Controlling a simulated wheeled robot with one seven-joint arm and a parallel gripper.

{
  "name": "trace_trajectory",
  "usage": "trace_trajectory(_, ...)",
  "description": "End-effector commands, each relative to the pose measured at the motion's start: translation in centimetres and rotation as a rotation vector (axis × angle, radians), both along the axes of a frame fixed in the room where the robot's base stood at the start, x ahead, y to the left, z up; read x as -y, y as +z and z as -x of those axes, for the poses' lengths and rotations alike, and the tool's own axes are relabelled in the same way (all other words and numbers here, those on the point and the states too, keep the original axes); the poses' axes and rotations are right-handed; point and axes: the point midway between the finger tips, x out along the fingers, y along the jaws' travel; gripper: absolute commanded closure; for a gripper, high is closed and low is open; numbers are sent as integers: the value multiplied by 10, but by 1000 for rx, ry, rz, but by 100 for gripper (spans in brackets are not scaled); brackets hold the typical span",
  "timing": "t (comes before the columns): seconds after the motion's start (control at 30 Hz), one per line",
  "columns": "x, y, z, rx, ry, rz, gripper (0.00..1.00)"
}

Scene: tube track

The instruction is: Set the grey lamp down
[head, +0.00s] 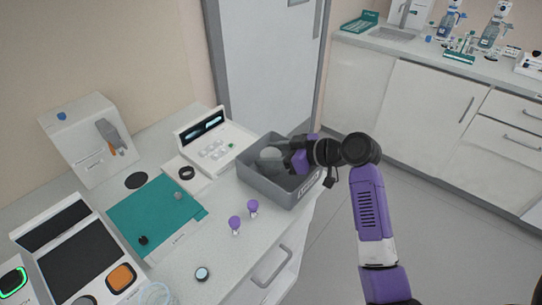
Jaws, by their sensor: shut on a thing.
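My gripper (287,162) reaches from the right over the grey bin (264,192) at the counter's front edge, with its jaws low at the bin's opening. It is shut on a pale grey rounded thing (269,155), which I take to be the grey lamp. My wrist and the bin walls hide part of it. I cannot tell whether it touches the bin floor.
A teal mat (150,213) bears a small grey piece (178,195) and a black piece (143,240). Some counter near the front is bare.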

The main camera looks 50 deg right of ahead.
Motion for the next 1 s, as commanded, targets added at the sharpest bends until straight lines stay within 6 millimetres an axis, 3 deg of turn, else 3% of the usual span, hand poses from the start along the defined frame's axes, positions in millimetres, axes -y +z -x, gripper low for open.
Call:
trace_trajectory(0.5, 0, -14, 0, 1, 0, 1, 89)
trace_trajectory(0.53, 0, -12, 0, 0, 0, 1, 41)
trace_trajectory(0.6, 0, -12, 0, 0, 0, 1, 27)
trace_trajectory(1.0, 0, -8, 0, 0, 0, 1, 25)
